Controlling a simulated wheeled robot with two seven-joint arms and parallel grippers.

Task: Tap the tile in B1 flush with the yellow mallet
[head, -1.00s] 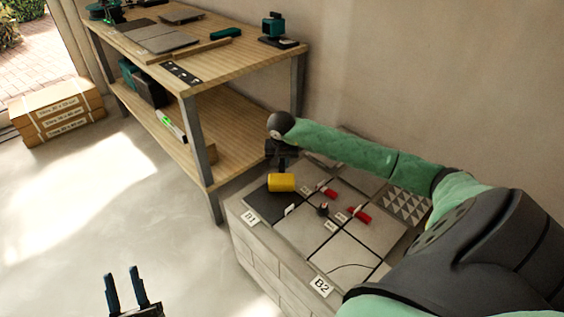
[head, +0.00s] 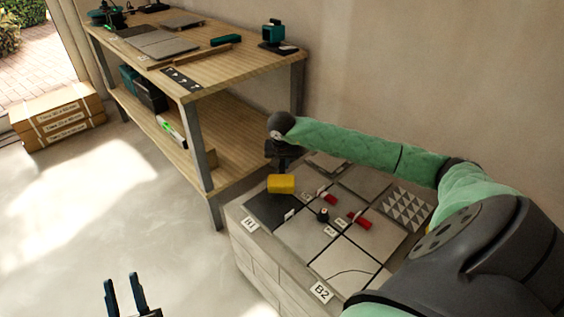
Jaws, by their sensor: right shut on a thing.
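The yellow mallet (head: 281,184) shows its head over the back edge of the dark tile (head: 268,213) beside the B1 label (head: 250,224). I cannot tell whether the head touches this tile or hangs just above it. My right gripper (head: 283,167) is shut on the mallet; the handle is mostly hidden by the gripper and wrist. How far the tile stands proud of its neighbours is too small to tell. My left gripper (head: 125,291) is open and empty at the bottom left, over the floor and away from the tiles.
Light tiles with red clips (head: 360,221) and a dark knob (head: 323,215) fill the block's top. A B2 label (head: 321,292) marks the front corner. A patterned tile (head: 406,209) lies at the right. A wooden workbench (head: 236,75) stands behind left. Boxes (head: 58,117) sit on the floor.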

